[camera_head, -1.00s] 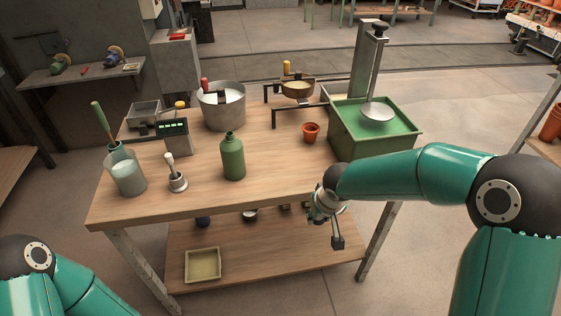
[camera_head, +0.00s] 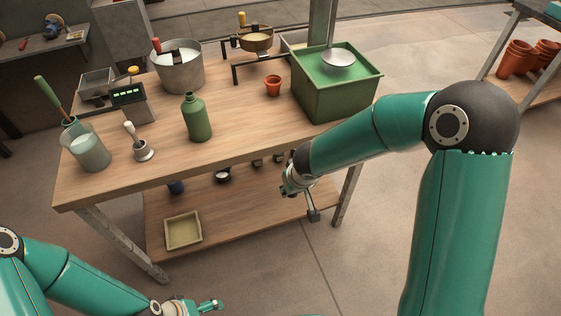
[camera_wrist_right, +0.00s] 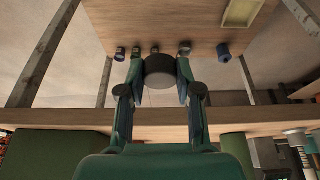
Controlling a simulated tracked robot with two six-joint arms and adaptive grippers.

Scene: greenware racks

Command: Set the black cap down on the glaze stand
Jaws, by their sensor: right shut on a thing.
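The black cap (camera_wrist_right: 160,70) is a short dark cylinder between the fingertips of my right gripper (camera_wrist_right: 160,78), which is shut on it. In the head view my right gripper (camera_head: 290,187) is at the front edge of the wooden two-level table (camera_head: 236,152), which I take to be the glaze stand; the cap cannot be made out there.
The tabletop holds a green bottle (camera_head: 198,118), a metal bucket (camera_head: 177,70), a small terracotta pot (camera_head: 273,87), a green tub (camera_head: 335,90) and a glass beaker (camera_head: 88,150). A shallow tray (camera_head: 183,231) and several small dark items stand on the lower shelf. The table's front middle is bare.

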